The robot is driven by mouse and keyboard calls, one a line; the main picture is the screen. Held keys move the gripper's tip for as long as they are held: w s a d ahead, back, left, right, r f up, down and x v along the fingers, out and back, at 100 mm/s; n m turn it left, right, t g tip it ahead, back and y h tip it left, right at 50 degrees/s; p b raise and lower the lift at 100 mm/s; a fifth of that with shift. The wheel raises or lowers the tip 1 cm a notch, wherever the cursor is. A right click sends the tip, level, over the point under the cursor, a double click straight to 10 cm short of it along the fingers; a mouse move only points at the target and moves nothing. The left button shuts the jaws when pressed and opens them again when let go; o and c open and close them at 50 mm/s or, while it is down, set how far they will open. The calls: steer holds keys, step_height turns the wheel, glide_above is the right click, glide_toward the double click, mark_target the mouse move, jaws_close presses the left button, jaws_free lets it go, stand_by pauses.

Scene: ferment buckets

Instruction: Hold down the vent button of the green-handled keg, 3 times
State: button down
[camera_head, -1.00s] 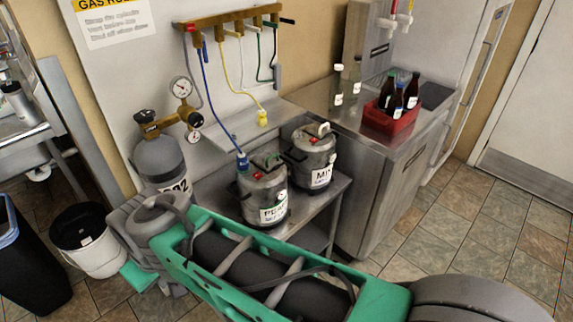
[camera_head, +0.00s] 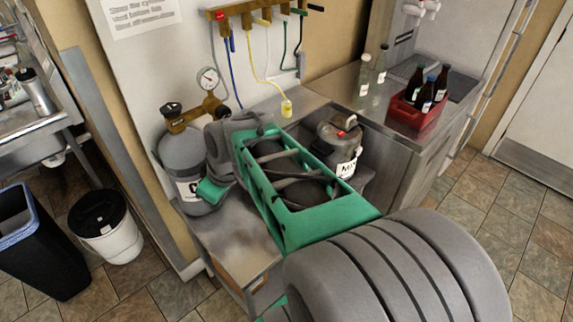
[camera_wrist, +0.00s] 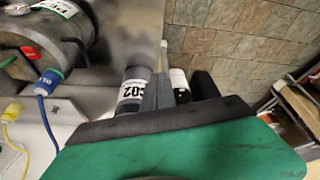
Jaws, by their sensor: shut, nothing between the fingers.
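In the wrist view a steel keg (camera_wrist: 12,62) lies at the upper left. It has a dark handle (camera_wrist: 72,48), a red button (camera_wrist: 28,52) and a blue hose connector (camera_wrist: 48,82). I cannot make out a green handle on it. My gripper (camera_wrist: 161,72) is shut and empty, to the right of this keg and apart from it. In the head view my arm hides this keg and my gripper's fingers. A second steel keg (camera_head: 335,148), labelled "MI…", with a red button on top, stands just right of my arm.
The CO2 cylinder (camera_head: 182,162) stands left, close to my arm; its label also shows in the wrist view (camera_wrist: 131,92). A hose manifold (camera_head: 250,9) hangs above. A red bottle crate (camera_head: 420,113) stands on the right counter. A white bucket (camera_head: 108,238) and a black bin (camera_head: 38,250) stand on the floor left.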

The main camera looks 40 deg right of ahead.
steer(key=w+d+r+n+t+y+p, duration=0.1)
steer(key=d+n+t+p, duration=0.4)
steer(key=d, duration=2)
step_height(320, 180, up, 2)
steer(key=w+n, duration=0.1)
steer(key=n, duration=0.1)
steer(key=shift+w+d+r+n, duration=0.2)
steer(key=shift+d+n, duration=0.1)
steer(key=shift+d, duration=0.1)
steer(key=shift+f, duration=0.1)
step_height(320, 180, down, 8)
steer(key=b, duration=0.3)
steer(key=shift+f+b, duration=0.35)
steer(key=shift+b, duration=0.25)
steer(key=shift+f+b, duration=0.45)
steer(key=shift+b, duration=0.3)
